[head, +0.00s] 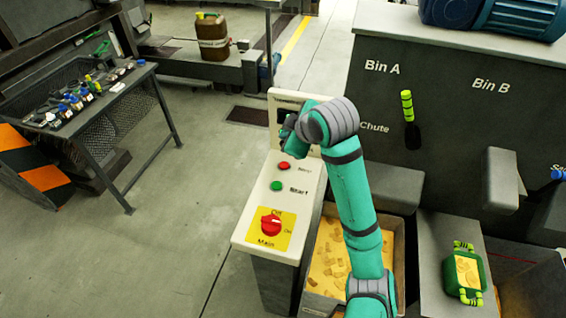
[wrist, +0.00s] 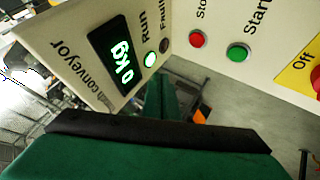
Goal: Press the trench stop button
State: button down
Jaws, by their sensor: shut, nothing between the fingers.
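The red stop button (head: 284,166) sits on the sloped cream control panel (head: 250,190), above the green start button (head: 276,186). The wrist view also shows the red stop button (wrist: 196,39) and the green start button (wrist: 237,52) at the upper right. My gripper (head: 288,128) is in front of the upright display part of the panel, above and apart from the stop button. Its fingers (wrist: 161,84) are shut and empty in the wrist view.
A red main switch (head: 270,222) on a yellow plate is at the panel's near end. A bin of yellowish pieces (head: 325,265) stands right of the panel, partly behind my arm. A tool table (head: 80,100) stands left. The floor between is clear.

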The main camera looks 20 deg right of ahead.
jog(key=f, duration=0.1)
send_over(286, 168)
notch_tip(286, 168, down, 6)
jog(key=shift+a+r, duration=0.1)
jog(key=shift+a, duration=0.05)
jog(key=shift+d+f, duration=0.2)
jog(key=shift+f, duration=0.75)
jog(key=shift+s, duration=0.1)
jog(key=shift+f, duration=0.25)
dwell(1.3)
jog(key=shift+f, duration=0.15)
jog(key=shift+f, duration=0.5)
dwell(0.9)
jog(key=shift+r, duration=0.9)
